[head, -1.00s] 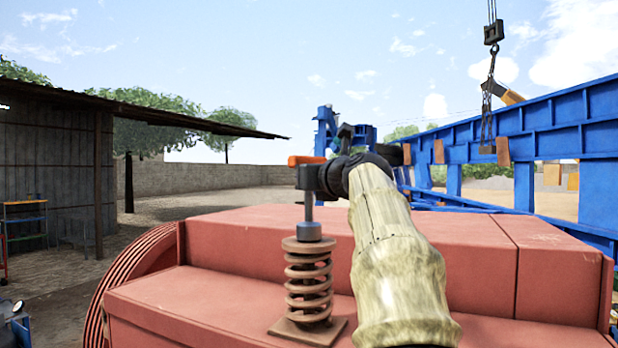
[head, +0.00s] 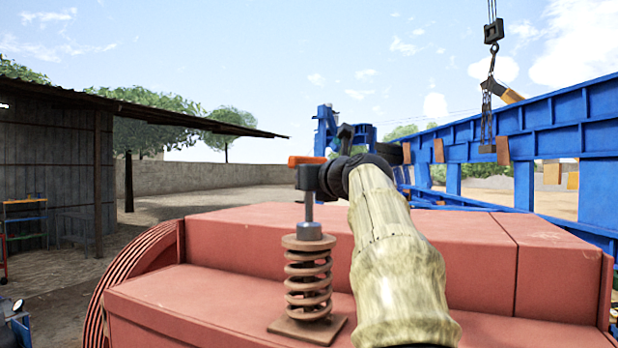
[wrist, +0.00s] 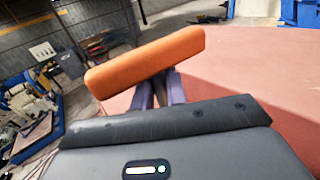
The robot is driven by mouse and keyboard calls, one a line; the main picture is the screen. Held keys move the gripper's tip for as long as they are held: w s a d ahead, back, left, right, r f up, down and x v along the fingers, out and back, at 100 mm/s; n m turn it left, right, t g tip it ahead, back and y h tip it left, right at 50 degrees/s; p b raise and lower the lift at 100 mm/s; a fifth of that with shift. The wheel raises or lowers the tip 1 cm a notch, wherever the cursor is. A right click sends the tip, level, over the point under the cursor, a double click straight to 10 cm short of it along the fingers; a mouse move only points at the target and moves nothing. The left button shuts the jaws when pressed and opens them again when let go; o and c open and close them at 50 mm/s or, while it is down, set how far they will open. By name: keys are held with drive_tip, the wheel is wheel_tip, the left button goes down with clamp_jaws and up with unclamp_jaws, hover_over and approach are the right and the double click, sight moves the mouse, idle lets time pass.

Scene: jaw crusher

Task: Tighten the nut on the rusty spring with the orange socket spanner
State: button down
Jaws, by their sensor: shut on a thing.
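The rusty spring (head: 308,283) stands upright on a square plate on the red crusher body. The orange socket spanner (head: 306,160) is above it, its grey shaft pointing straight down and its socket (head: 309,231) at the top of the spring. The nut is hidden, so I cannot see how the socket sits on it. My gripper (head: 318,178) is shut on the spanner just below its orange handle. The spring is not visible in the wrist view.
The red crusher body (head: 460,250) fills the space below and right of the spring. A blue steel frame (head: 560,130) runs along the right, with a crane hook (head: 492,85) hanging over it. A dark shed (head: 60,175) stands at the far left. Air around the spanner is clear.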

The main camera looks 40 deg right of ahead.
drive_tip(key=shift+n+y, duration=0.3)
drive_tip(key=shift+y, duration=0.2)
drive_tip(key=c, duration=1.3)
unclamp_jaws()
drive_tip(key=shift+c, duration=0.2)
drive_tip(key=shift+s+f, duration=0.1)
drive_tip(key=s+a+b, duration=0.2)
drive_tip(key=s+b, duration=0.4)
drive_tip(key=s, duration=1.1)
drive_tip(key=shift+b, duration=0.3)
